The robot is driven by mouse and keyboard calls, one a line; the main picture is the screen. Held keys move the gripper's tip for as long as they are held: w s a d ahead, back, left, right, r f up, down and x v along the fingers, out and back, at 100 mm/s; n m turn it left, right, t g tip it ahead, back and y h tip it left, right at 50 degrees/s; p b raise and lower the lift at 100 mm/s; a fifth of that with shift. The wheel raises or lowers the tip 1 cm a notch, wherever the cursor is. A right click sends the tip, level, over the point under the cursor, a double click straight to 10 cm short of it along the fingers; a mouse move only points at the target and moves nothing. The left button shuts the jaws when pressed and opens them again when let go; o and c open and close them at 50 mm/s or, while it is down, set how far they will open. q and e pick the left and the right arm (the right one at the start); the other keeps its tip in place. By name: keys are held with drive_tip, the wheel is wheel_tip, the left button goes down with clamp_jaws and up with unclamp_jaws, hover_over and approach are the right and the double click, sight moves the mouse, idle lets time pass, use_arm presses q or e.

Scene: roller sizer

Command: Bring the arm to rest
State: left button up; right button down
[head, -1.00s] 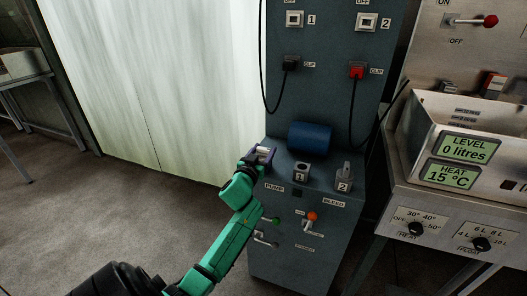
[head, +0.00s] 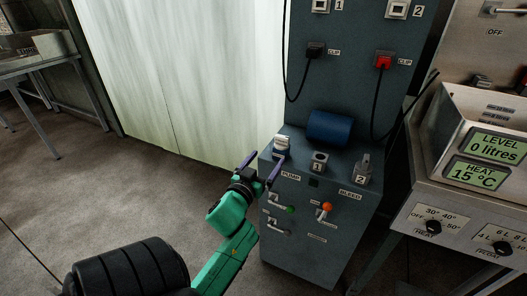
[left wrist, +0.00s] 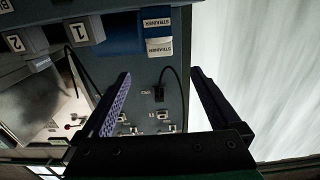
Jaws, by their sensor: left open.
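My left gripper (head: 263,166) is open and empty, just left of the grey cabinet (head: 316,222), with its two dark purple fingers spread. My left arm is bent, low in front of the cabinet. My right gripper is not in view.
A metal tank (head: 487,150) stands right.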

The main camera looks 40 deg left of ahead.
use_arm(q)
drive_tip(key=shift+s+d, duration=0.2)
drive_tip(key=shift+s, duration=0.45)
